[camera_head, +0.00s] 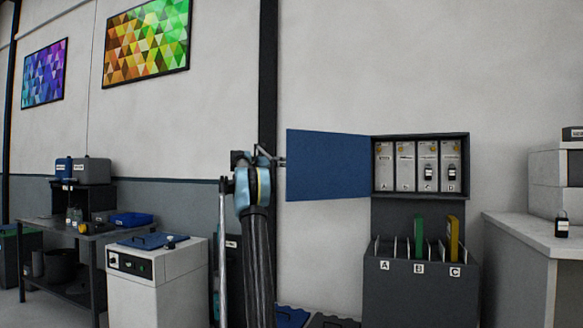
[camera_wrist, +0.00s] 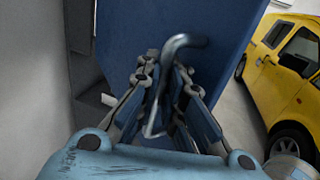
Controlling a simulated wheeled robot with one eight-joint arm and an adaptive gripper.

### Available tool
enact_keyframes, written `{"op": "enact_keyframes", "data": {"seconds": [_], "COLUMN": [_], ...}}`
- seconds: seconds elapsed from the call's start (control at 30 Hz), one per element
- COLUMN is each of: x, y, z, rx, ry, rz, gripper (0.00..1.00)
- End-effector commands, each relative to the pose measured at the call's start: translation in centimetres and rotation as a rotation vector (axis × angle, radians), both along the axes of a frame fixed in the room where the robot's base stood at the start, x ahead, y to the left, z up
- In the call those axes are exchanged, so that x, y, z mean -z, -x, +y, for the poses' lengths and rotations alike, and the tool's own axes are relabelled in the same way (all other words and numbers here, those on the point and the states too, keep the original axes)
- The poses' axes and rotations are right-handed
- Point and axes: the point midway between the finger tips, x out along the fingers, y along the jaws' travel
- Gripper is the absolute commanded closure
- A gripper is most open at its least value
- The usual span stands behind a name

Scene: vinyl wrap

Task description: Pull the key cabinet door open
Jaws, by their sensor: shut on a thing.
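The key cabinet (camera_head: 421,137) is a dark box on the wall, with several keys and labelled slots inside. Its blue door (camera_head: 328,166) stands swung wide open to the left, and the inside is fully in view. My gripper (camera_wrist: 165,100) is shut on the handle. In the head view my gripper (camera_head: 276,161) is at the door's left edge; the handle there is mostly hidden by the gripper.
A dark rack (camera_head: 421,290) with slots A, B and C stands below the cabinet, holding a green and a yellow item. A counter (camera_head: 525,238) is at the right. A white cabinet (camera_head: 157,280) and a workbench (camera_head: 75,232) stand left. A yellow car (camera_wrist: 285,70) shows in the wrist view.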

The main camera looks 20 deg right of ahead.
Motion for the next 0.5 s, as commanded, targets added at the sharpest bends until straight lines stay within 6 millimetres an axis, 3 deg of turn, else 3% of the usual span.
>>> {"op": "enact_keyframes", "data": {"seconds": [0.27,0.3,0.5], "x": [-0.03,-0.03,-0.02], "y": [-0.06,-0.07,0.09], "z": [0.36,0.34,-0.16], "rx": [-0.002,-0.002,0.003], "ry": [0.000,0.000,0.000], "rz": [0.000,0.000,0.000], "gripper": [1.00,0.83,0.82]}}
